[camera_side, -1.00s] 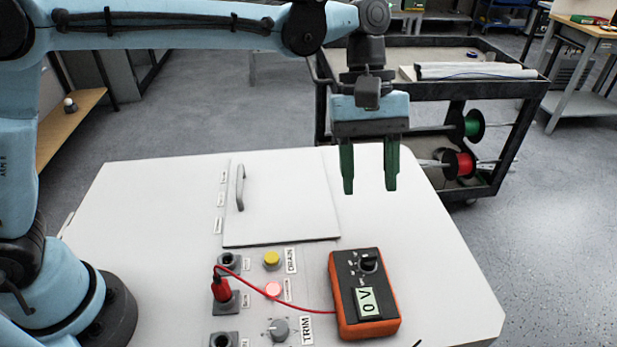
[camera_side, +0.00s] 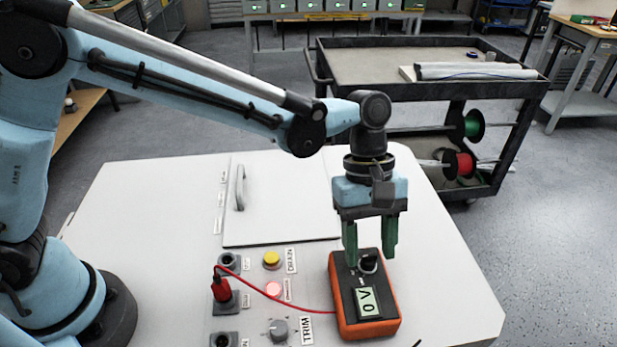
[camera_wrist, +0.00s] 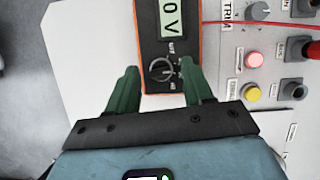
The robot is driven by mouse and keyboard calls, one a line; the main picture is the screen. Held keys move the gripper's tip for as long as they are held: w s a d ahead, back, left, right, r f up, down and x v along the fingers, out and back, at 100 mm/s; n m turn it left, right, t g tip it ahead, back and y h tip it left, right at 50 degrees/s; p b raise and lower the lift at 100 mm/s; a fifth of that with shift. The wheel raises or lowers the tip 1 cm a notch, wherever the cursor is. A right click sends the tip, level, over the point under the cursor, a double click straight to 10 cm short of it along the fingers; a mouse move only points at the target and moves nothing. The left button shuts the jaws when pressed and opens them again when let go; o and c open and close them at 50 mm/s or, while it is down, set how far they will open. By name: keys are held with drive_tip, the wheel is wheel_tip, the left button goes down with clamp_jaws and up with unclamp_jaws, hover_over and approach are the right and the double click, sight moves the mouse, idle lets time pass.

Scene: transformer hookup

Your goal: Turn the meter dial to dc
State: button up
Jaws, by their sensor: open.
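The meter (camera_side: 392,318) is an orange-edged black box lying on the white panel, its screen reading 0 V. Its round dial (camera_side: 368,264) sits at the far end of its face, and the dial also shows in the wrist view (camera_wrist: 162,70) with small labels around it that I cannot read surely. My gripper (camera_side: 371,262) is open, its green fingers pointing down over the dial end of the meter. In the wrist view my gripper (camera_wrist: 158,78) has one finger on each side of the dial, with clear gaps. Whether the fingertips are level with the dial is hard to tell.
A red lead (camera_side: 262,290) runs from the meter to a red plug (camera_side: 221,290) in a socket on the left. A yellow button (camera_side: 271,258), a lit red button (camera_side: 273,289) and a trim knob (camera_side: 279,329) stand beside the meter. The panel right of the meter is clear.

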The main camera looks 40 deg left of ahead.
drive_tip(key=shift+s+d+f, duration=0.15)
drive_tip(key=shift+f, duration=0.35)
clamp_jaws()
drive_tip(key=shift+m+g+y, duration=0.3)
drive_tip(key=shift+m+y, duration=0.1)
drive_tip(key=shift+m, duration=0.9)
drive_tip(key=shift+m+g+y, duration=0.3)
drive_tip(key=shift+m+y, duration=0.1)
drive_tip(key=shift+m, duration=0.9)
unclamp_jaws()
